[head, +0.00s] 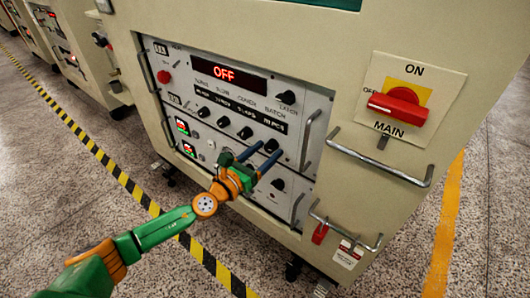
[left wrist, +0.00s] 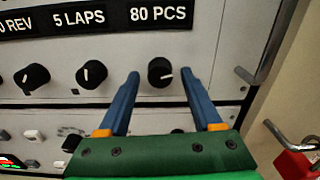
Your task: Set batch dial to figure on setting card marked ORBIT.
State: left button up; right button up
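The batch dial is a round black knob (left wrist: 160,72) under the "80 PCS" window (left wrist: 158,13) in the left wrist view. Its white mark points to the right. My left gripper (left wrist: 161,76) is open, with one blue fingertip on each side of the knob and a visible gap on both sides. In the head view my left gripper (head: 271,148) reaches the right end of the knob row, its fingers partly hiding the batch dial. No card that reads ORBIT can be made out. My right gripper is not in view.
A display (head: 224,73) reads OFF. Other black knobs (left wrist: 91,74) stand to the left of the dial. A metal handle (head: 308,140), a red MAIN switch (head: 400,106) and a rail (head: 380,158) are to the right.

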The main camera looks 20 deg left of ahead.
pick_arm(q)
grip_shut()
